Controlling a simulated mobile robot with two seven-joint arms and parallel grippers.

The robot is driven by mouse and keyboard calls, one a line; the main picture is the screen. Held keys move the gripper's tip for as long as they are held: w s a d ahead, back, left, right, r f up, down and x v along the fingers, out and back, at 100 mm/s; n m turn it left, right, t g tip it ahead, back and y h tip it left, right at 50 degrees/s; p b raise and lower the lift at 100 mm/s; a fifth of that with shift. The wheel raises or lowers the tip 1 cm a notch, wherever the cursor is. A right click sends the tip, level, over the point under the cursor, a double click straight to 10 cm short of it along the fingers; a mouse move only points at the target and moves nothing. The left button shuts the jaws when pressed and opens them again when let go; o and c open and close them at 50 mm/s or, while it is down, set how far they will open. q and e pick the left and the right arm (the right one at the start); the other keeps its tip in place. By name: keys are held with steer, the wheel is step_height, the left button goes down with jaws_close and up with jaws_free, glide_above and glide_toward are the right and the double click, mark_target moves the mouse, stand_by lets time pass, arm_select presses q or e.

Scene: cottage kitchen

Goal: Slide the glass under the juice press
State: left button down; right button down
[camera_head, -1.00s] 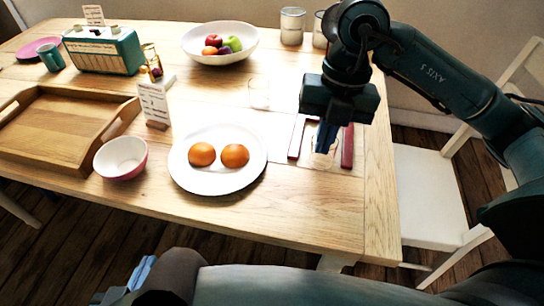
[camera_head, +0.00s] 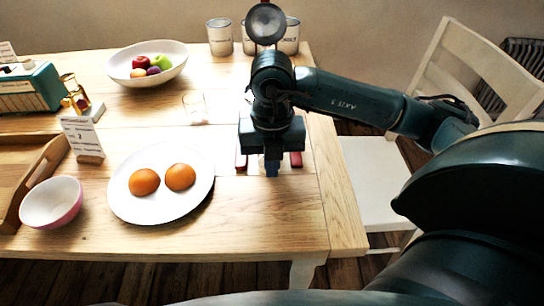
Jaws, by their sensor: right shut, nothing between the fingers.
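A clear glass (camera_head: 194,104) stands on the table, behind the plate and to the left of my right gripper. My right gripper (camera_head: 272,168) points down over the table's right part, shut and empty, apart from the glass. I cannot clearly make out a juice press; my right arm covers part of that area. My left gripper is not in view.
A white plate (camera_head: 125,205) holds two oranges (camera_head: 162,179). A pink bowl (camera_head: 52,203), wooden tray (camera_head: 12,190) and small sign (camera_head: 82,137) are left. A fruit bowl (camera_head: 122,68) and canisters (camera_head: 219,37) stand behind. The front right tabletop (camera_head: 255,220) is clear.

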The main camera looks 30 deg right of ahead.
steer(key=w, duration=0.1)
steer(key=w+d, duration=0.1)
steer(key=shift+w+d+b, duration=0.2)
steer(key=shift+w+b, duration=0.2)
steer(key=shift+w+d, duration=0.15)
